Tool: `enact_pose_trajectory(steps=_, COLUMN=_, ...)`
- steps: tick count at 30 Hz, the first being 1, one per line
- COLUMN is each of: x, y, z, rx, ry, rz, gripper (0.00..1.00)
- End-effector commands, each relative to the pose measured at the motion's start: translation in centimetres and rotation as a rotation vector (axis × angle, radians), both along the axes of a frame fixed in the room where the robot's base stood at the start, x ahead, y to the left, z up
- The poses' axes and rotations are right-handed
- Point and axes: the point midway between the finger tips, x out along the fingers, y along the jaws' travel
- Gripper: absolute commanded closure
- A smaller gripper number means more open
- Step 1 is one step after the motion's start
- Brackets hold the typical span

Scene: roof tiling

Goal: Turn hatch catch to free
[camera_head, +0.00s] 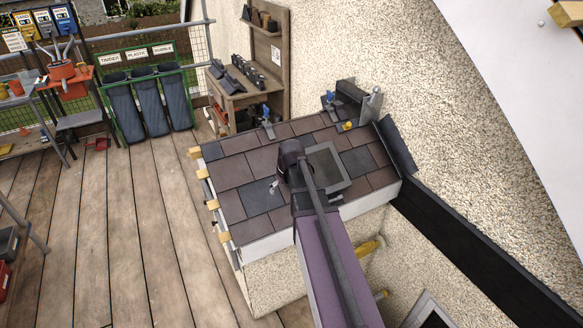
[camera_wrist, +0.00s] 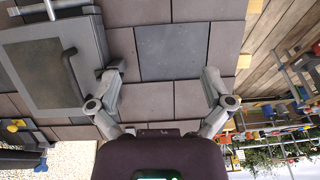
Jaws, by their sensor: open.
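The hatch (camera_head: 330,168) is a grey frame with a dark panel, set in the tiled roof; my arm covers its left edge in the head view. In the wrist view the hatch (camera_wrist: 42,72) fills the upper left, with a dark curved bar (camera_wrist: 73,75) on its right side. A light grey rod with a short crosspiece (camera_wrist: 50,10) lies at its top edge; I cannot tell whether this is the catch. My gripper (camera_wrist: 162,80) is open and empty over a dark slate tile (camera_wrist: 173,52). Its left finger is beside the hatch's right edge; contact is unclear.
Brown and dark tiles (camera_head: 232,172) surround the hatch. Blue-handled tools (camera_head: 267,127) and a yellow item (camera_head: 348,126) sit along the roof's far edge. A pebbled wall (camera_head: 440,110) rises on the right. A wooden shelf unit (camera_head: 240,95) stands behind; the deck (camera_head: 110,220) at left is mostly clear.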

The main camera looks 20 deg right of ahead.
Motion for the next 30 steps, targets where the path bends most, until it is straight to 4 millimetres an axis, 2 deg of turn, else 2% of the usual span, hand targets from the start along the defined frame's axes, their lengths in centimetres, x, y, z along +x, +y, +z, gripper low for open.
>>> enact_pose_trajectory(steps=1, x=1.6, y=-1.9, z=2.0, rx=-0.002, ry=-0.022, rz=-0.005, gripper=0.00)
enact_pose_trajectory(steps=3, x=2.9, y=-3.9, z=3.2, rx=-0.008, ry=-0.052, rz=-0.004, gripper=0.00)
enact_pose_trajectory(steps=6, x=4.3, y=-6.4, z=4.6, rx=-0.015, ry=-0.089, rz=-0.004, gripper=0.00)
enact_pose_trajectory(steps=10, x=5.3, y=-8.5, z=5.6, rx=-0.025, ry=-0.119, rz=-0.004, gripper=0.00)
enact_pose_trajectory(steps=15, x=5.8, y=-9.5, z=6.0, rx=-0.029, ry=-0.135, rz=-0.003, gripper=0.00)
enact_pose_trajectory(steps=30, x=5.8, y=-9.6, z=5.6, rx=-0.029, ry=-0.134, rz=-0.004, gripper=0.00)
